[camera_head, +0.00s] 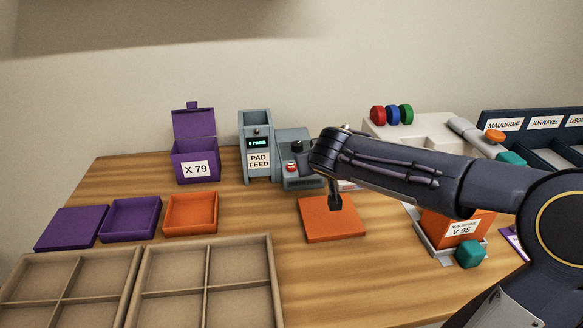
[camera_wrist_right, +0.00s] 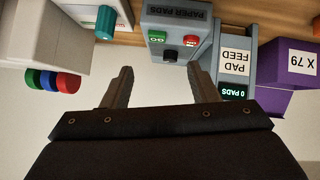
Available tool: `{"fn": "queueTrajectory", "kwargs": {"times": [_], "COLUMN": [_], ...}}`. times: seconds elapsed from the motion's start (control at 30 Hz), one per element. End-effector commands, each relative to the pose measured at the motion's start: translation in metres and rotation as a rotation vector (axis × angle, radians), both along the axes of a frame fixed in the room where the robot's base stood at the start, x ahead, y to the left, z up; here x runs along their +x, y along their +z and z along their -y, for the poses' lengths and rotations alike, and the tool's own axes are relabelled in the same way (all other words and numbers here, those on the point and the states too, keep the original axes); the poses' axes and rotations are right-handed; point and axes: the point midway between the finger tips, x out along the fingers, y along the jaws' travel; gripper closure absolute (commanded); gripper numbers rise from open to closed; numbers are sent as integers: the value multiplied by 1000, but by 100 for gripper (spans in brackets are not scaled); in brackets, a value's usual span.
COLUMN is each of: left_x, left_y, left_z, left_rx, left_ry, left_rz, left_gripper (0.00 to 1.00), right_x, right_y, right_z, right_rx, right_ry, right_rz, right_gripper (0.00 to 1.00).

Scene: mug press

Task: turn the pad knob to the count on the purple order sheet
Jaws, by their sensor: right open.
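The pad feed (camera_head: 257,133) is a grey unit at the back of the table. In the right wrist view its display (camera_wrist_right: 234,92) reads 0 PADS. Beside it is a grey control box (camera_head: 309,147) with a green GO button (camera_wrist_right: 157,38), a red button (camera_wrist_right: 190,40) and a dark round knob (camera_wrist_right: 170,55). My left gripper is out of view.
A purple box (camera_head: 195,150) marked X 79 stands left of the feed. The orange square (camera_head: 318,226), trays (camera_head: 192,213) and beige dividers (camera_head: 250,240) lie in front. An orange box (camera_head: 446,225) marked V 95 is under my right arm. Coloured cylinders (camera_head: 392,114) sit behind.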

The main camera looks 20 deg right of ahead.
Motion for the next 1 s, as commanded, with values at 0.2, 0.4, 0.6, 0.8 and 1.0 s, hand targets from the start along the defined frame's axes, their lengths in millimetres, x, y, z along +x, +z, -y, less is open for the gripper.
{"fn": "queueTrajectory", "kwargs": {"times": [0.2, 0.4, 0.6, 0.8, 1.0], "left_x": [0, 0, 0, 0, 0], "left_y": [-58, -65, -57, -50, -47], "left_z": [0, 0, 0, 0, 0], "left_rx": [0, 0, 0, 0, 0], "left_ry": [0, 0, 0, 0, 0], "left_rz": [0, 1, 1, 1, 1], "left_gripper": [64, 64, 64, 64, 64], "right_x": [105, 135, 160, 188, 201], "right_y": [-47, -50, -58, -69, -76], "right_z": [14, 23, 29, 36, 39], "right_rx": [77, 118, 123, 119, 116], "right_ry": [17, 15, 15, 14, 15], "right_rz": [239, 324, 326, 327, 326], "right_gripper": [46, 46, 46, 46, 46]}}
